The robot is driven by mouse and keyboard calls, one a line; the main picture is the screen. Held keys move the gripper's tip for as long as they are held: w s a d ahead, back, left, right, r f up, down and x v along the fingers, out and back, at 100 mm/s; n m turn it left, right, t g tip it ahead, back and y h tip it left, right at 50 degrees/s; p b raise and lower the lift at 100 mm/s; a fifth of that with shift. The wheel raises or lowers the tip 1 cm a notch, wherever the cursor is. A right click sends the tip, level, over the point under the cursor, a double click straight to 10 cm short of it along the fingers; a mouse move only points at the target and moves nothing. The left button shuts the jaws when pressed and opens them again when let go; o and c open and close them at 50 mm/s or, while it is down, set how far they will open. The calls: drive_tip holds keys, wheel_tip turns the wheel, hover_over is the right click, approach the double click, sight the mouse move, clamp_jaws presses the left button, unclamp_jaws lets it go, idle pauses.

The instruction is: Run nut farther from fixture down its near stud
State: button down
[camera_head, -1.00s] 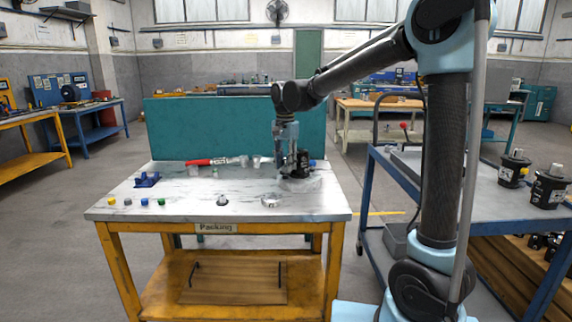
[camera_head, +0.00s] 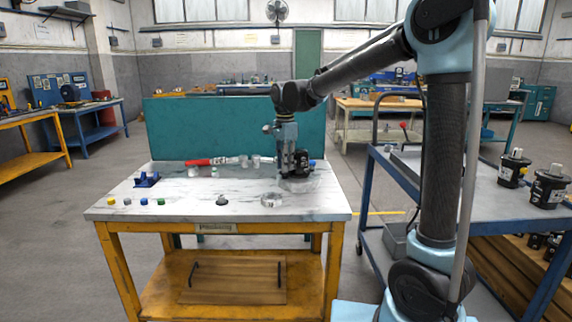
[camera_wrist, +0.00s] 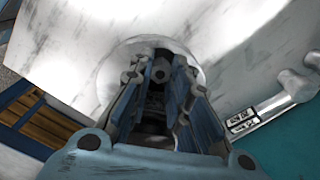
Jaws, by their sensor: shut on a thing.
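My gripper (camera_head: 286,176) points down at the back right of the marble-topped table, beside a black motor part (camera_head: 302,160). In the wrist view its two blue-grey fingers (camera_wrist: 160,80) close around a small grey nut-like piece (camera_wrist: 161,70). The studs and the thread under the nut are hidden by the fingers and shadow, so I cannot tell how far down it sits. A pale round base (camera_head: 300,185) lies under the motor part; it also shows in the wrist view (camera_wrist: 108,72). A blue fixture-like block (camera_head: 147,180) stands at the table's left.
A clear ring (camera_head: 271,200), a dark-topped knob (camera_head: 222,200) and several coloured pegs (camera_head: 144,202) are nearer the front. A blue cart (camera_head: 400,175) stands right.

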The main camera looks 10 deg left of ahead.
drive_tip(key=shift+w+m, duration=0.2)
drive_tip(key=shift+m, duration=0.2)
drive_tip(key=shift+m, duration=0.7)
drive_tip(key=c, duration=1.9)
unclamp_jaws()
drive_tip(key=shift+m, duration=0.4)
drive_tip(key=shift+o, duration=0.9)
drive_tip(key=shift+s, duration=0.25)
